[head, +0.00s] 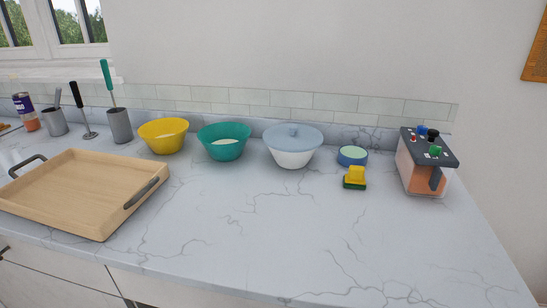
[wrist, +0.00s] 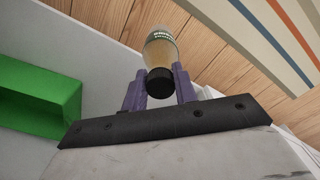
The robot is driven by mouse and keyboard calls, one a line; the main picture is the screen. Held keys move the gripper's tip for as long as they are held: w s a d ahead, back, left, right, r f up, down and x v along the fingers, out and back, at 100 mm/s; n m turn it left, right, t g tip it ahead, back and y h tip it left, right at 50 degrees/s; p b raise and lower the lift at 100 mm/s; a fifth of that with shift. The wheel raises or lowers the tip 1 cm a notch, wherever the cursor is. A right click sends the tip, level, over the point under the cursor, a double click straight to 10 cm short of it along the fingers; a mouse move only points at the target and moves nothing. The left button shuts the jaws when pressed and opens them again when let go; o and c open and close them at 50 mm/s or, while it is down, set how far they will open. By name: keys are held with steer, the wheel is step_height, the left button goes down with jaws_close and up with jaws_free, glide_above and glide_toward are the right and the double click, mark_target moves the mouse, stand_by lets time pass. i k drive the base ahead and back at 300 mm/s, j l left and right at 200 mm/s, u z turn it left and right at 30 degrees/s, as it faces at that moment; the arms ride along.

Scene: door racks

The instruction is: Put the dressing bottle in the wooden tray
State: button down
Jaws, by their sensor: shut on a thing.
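The dressing bottle (wrist: 161,50) has a pale yellowish body, a label and a black cap. It shows in the wrist view between the purple fingers of my gripper (wrist: 161,80), which is shut on it. The cap points toward the wrist camera. The wooden tray (head: 85,187) lies on the marble counter at the left in the head view. It is light wood with dark handles at two ends, and its visible inside is empty. My gripper and the bottle are not in the head view.
Behind the tray stand a can (head: 25,112), grey utensil holders (head: 119,125) and a yellow bowl (head: 163,136). The front middle counter is clear. A green box-like thing (wrist: 40,95) shows in the wrist view.

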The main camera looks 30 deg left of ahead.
mark_target(91, 190)
steer(key=k+j+u, duration=0.1)
steer(key=k+j, duration=0.15)
steer(key=k+j+u, duration=0.15)
steer(key=j, duration=0.3)
steer(key=k+j+u, duration=0.1)
steer(key=k+j, duration=0.2)
steer(key=k+j+u, duration=0.15)
steer(key=j, duration=0.35)
steer(key=k+j+u, duration=0.1)
steer(key=k+j, duration=0.15)
steer(key=j, duration=0.15)
